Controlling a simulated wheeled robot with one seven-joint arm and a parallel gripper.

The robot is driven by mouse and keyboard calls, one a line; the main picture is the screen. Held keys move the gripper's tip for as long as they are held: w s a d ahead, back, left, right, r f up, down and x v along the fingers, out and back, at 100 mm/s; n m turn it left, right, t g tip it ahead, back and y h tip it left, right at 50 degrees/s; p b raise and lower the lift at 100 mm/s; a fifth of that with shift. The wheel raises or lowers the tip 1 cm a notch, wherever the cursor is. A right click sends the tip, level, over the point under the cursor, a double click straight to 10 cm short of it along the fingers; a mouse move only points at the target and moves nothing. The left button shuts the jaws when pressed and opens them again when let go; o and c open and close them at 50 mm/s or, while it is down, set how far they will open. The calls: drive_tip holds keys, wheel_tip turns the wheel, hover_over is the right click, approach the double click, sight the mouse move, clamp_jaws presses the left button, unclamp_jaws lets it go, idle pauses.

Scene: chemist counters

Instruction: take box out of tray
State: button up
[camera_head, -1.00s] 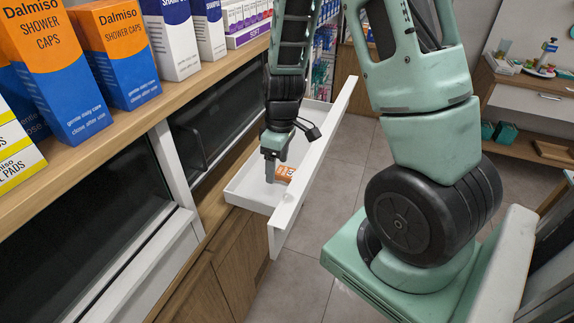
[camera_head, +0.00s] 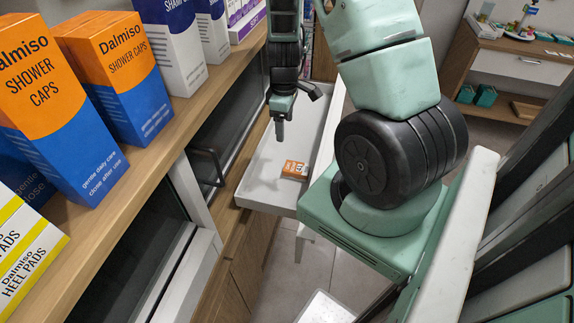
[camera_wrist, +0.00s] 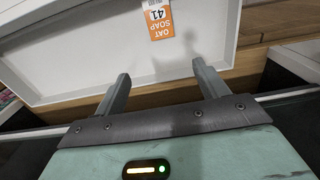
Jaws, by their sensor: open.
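The box (camera_head: 295,169) is small, orange and white, and lies on the floor of the white open drawer tray (camera_head: 262,191) near its front-right side in the head view. In the wrist view the box (camera_wrist: 158,18) shows at the top, with "OAT SOAP 41" on it, inside the white tray (camera_wrist: 85,50). My gripper (camera_head: 280,128) hangs over the tray's left side, above and apart from the box. In the wrist view its two fingers (camera_wrist: 160,85) are spread with nothing between them.
A wooden shelf (camera_head: 190,115) on the left holds orange-blue shower caps boxes (camera_head: 118,70) and yellow heel pads boxes (camera_head: 25,250). A dark cabinet front lies below it. A wooden counter (camera_head: 515,50) stands at the back right.

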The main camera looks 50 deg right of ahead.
drive_tip(key=b, duration=0.9)
approach(297, 171)
drive_tip(key=w+f, duration=0.5)
drive_tip(key=shift+d+f, duration=0.1)
drive_tip(key=f+b, duration=0.2)
drive_tip(key=f, duration=0.1)
drive_tip(key=f+b, duration=0.1)
drive_tip(key=f, duration=0.1)
drive_tip(key=shift+s+a+f+b, duration=0.1)
drive_tip(key=shift+s+a+b, duration=0.15)
drive_tip(key=shift+b, duration=0.15)
drive_tip(key=c, duration=1.1)
